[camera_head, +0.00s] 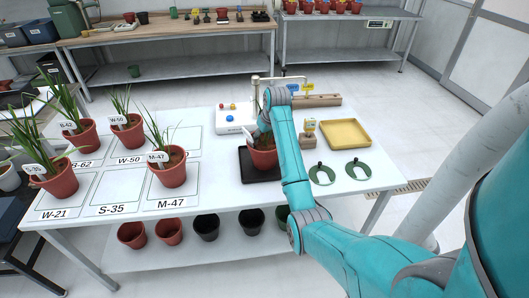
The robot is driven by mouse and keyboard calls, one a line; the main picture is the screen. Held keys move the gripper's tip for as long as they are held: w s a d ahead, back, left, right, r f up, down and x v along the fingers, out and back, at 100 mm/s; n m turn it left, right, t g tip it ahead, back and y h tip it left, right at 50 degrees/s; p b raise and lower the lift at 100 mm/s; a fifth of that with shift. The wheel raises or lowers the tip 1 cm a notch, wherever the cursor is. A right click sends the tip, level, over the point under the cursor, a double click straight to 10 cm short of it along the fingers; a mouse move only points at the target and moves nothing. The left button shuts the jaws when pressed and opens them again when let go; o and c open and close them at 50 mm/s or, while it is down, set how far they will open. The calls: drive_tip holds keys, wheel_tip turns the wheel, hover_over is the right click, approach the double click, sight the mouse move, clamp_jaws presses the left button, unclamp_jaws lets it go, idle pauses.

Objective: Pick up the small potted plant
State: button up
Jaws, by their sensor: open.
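A terracotta pot (263,159) stands on a black tray (247,176) near the table's middle. Its plant is mostly hidden by my arm. My gripper (264,133) is open, low over this pot's upper left side; its fingertips are largely hidden, so I cannot tell whether they touch. Other potted plants stand at left on marked cells: one tagged S-35 (61,180) on the W-21 cell, B-62 (83,136), W-50 (131,137) and M-47 (173,172). The cell marked S-35 (120,188) is bare.
A white device with coloured knobs (232,120) stands behind the black tray. A yellow tray (346,134) and two green rings (358,170) lie at right. Empty pots (168,231) stand on the lower shelf.

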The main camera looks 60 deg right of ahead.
clamp_jaws()
drive_tip(key=shift+r, duration=0.1)
idle(0.3)
